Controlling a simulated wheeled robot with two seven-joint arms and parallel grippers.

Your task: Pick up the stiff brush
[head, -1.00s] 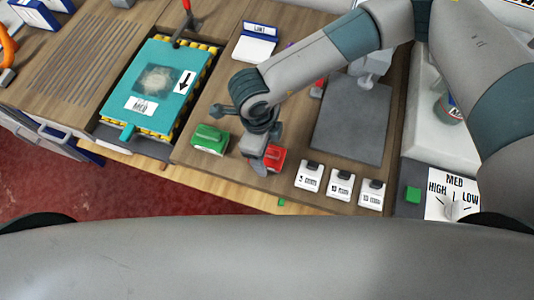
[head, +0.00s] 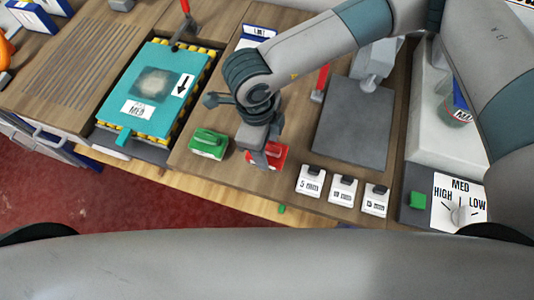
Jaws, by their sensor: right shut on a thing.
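Two brush-like blocks are near the front edge of the wooden bench: a green one (head: 208,143) and a red one (head: 279,154). Their bristles and any lettering are too small to make out, so I cannot tell by marking which is the stiff brush. My right gripper (head: 264,152) reaches down from the right and is shut on the red brush, hiding its middle. Red shows on both sides of the fingers. I cannot tell clearly whether it is clear of the bench. The green brush lies apart to the left. My left gripper is not in view.
A teal board (head: 150,92) with a downward arrow lies in a yellow-striped bed at left. A dark grey plate (head: 353,125) is at right. White labelled blocks (head: 343,188) stand along the front. A dial panel (head: 460,205) with a green button (head: 417,200) is at far right.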

